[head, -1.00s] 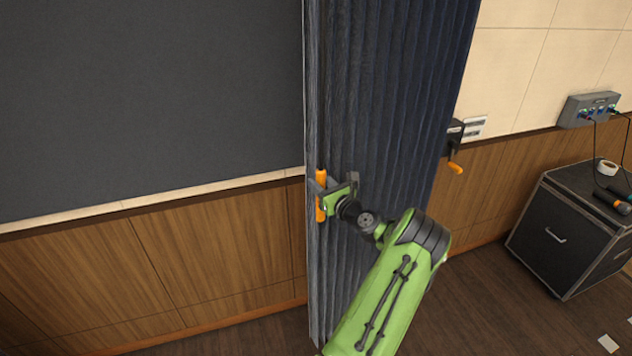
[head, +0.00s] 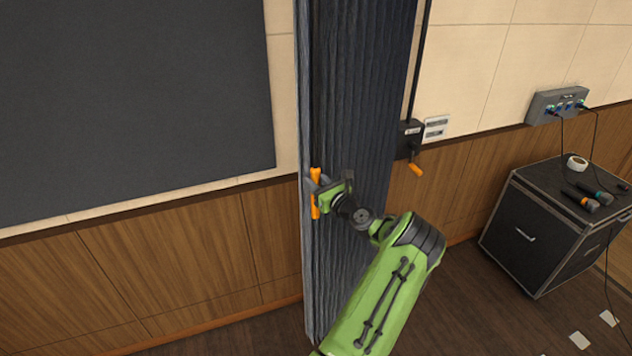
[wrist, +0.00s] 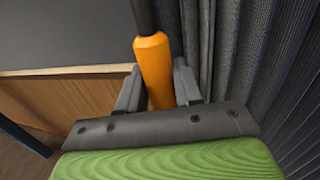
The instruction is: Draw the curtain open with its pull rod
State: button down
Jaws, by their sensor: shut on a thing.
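The dark pleated curtain (head: 362,95) hangs bunched in the middle of the head view, with wall bare on both sides of it. The pull rod shows an orange handle (head: 315,205) at the curtain's left edge. In the wrist view the orange handle (wrist: 154,65) stands nearly upright, with a dark rod (wrist: 143,14) above it. My gripper (head: 318,192) is shut on the orange handle. In the wrist view its two grey fingers (wrist: 158,88) sit on either side of the handle. The curtain's pleats lie close behind and right of the fingers.
A dark panel (head: 130,90) is on the wall at left. A wall box (head: 409,138) with an orange-handled crank (head: 416,169) is right of the curtain. A black case (head: 535,225) with a tape roll and microphones stands at right. Papers lie on the floor.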

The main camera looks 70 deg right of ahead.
jog(key=c, duration=0.9)
grip_release()
jog(key=b+v, duration=0.2)
jog(key=v, duration=1.3)
jog(key=shift+s+a, duration=0.25)
jog(key=shift+a, duration=0.05)
